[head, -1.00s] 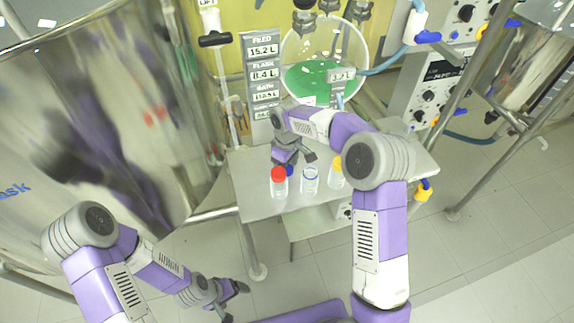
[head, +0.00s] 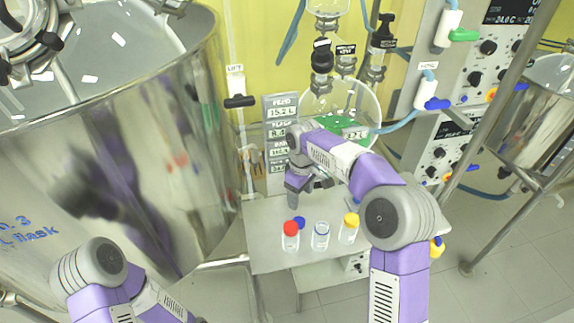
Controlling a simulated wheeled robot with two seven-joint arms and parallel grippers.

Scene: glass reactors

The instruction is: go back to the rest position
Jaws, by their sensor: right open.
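My right gripper (head: 309,188) is open above the back of the small grey table (head: 270,255), behind the bottles, with its jaws pointing down. I see nothing between its jaws. My right arm reaches in from the lower right and crosses in front of the round glass flask with green liquid (head: 357,98). My left arm (head: 100,275) shows at the lower left; its gripper is below the picture edge.
On the table stand a red-capped bottle (head: 290,237), an open bottle with a blue ring (head: 321,237) and a yellow-capped bottle (head: 349,229). A blue cap (head: 299,222) lies behind them. A large steel vessel (head: 150,150) fills the left. Control boxes (head: 440,150) stand at right.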

